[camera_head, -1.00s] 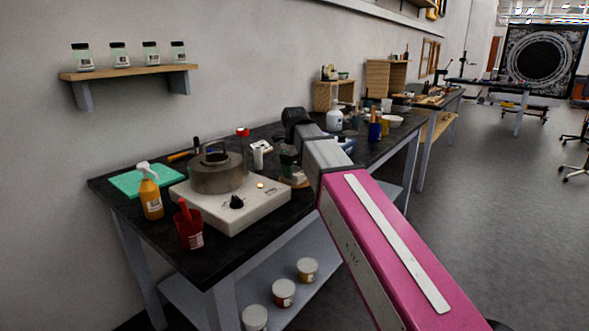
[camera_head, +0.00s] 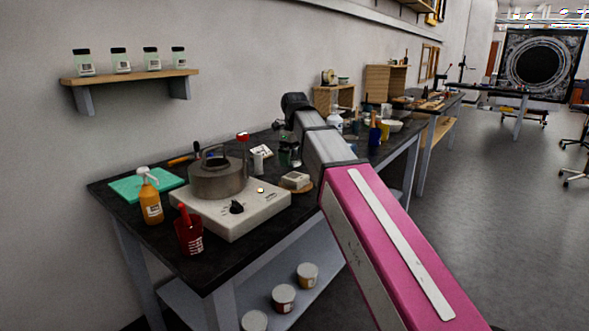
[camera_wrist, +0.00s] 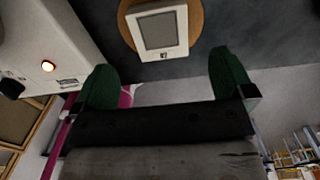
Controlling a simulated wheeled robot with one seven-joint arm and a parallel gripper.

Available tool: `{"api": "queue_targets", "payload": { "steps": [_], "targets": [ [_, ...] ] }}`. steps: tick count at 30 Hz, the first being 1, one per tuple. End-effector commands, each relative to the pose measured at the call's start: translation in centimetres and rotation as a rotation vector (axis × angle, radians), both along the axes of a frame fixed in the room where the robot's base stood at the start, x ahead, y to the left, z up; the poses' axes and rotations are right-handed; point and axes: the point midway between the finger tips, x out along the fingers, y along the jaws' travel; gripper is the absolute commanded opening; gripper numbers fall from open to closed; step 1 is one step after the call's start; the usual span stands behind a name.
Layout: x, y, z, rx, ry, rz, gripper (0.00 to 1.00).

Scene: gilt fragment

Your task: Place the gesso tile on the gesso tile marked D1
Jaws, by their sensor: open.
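A pale, square tile (camera_head: 295,180) with a grey square on top lies on a round wooden board near the front edge of the bench. In the wrist view the tile (camera_wrist: 140,12) shows its pale border, the grey square (camera_wrist: 158,31) and a small dark mark, too small to read. I cannot tell whether the grey square is a separate tile lying on it. My gripper (camera_wrist: 164,78) has green fingertips spread wide, with nothing between them. In the head view the gripper (camera_head: 289,152) is above and behind the tile, apart from it.
A hot plate (camera_head: 235,212) with a grey kettle-like pot (camera_head: 217,180) stands left of the tile. Bottles and cups crowd the bench behind my arm.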

Motion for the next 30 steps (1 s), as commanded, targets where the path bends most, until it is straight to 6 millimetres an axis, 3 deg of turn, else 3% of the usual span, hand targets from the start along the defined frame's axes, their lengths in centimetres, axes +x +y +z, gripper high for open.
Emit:
{"api": "queue_targets", "payload": {
  "steps": [6,12,30],
  "targets": [
    [0.1,0.0,3.7,0.0,-0.001,0.0,0.99],
    [0.0,0.0,5.5,0.0,0.0,0.0,0.99],
    [0.0,0.0,5.9,0.0,0.0,0.0,0.99]
  ]
}}
